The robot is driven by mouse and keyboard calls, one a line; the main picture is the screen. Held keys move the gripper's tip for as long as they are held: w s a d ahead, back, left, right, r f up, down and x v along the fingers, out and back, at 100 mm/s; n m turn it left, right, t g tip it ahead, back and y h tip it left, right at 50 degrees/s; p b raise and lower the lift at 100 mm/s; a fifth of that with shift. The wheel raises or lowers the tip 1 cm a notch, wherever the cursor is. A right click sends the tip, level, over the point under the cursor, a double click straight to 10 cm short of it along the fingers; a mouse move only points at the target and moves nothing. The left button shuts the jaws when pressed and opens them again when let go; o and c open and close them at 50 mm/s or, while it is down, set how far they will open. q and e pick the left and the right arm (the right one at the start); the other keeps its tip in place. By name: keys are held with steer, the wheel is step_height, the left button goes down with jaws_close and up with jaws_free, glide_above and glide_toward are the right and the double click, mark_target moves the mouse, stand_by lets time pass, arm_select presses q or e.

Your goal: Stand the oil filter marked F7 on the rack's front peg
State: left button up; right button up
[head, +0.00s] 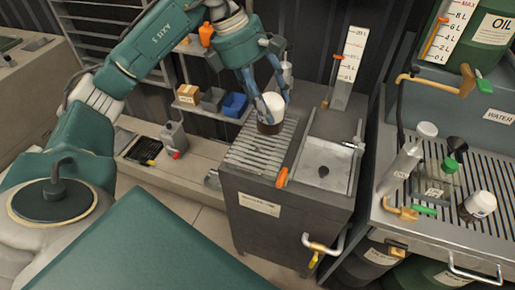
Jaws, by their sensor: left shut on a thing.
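My left gripper (268,100) comes down over the slatted drain top of a dark cabinet. It is shut on a white-topped cylinder with a dark brown lower part (270,127). The cylinder is upright, at or just above the slats (262,150); I cannot tell whether it touches them. No F7 mark is readable on it, so I cannot tell whether it is the oil filter. I cannot make out the rack's front peg. My right gripper is not in view.
Right of the slats is a metal basin (328,160) with a level gauge (349,65) behind it. A ribbed metal bench at right holds bottles and a white-capped jar (478,205). Shelves behind hold a blue bin (234,104). A grey can (174,138) stands at left.

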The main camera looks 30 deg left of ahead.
arm_select(q)
steer(key=w+a+r+n+t+y, duration=0.2)
steer(key=a+r+n, duration=0.25)
steer(key=n, duration=0.25)
steer(key=shift+n, duration=0.6)
steer(key=f, duration=0.6)
steer(key=f+p, duration=0.1)
steer(key=f, duration=0.5)
steer(key=f+p, duration=0.1)
steer(key=f, duration=0.6)
steer(key=shift+w+a, duration=0.25)
steer(key=shift+a, duration=0.15)
steer(key=shift+f+p, duration=0.3)
steer(key=shift+f, duration=0.1)
steer(key=shift+f, duration=0.1)
steer(key=o, duration=1.5)
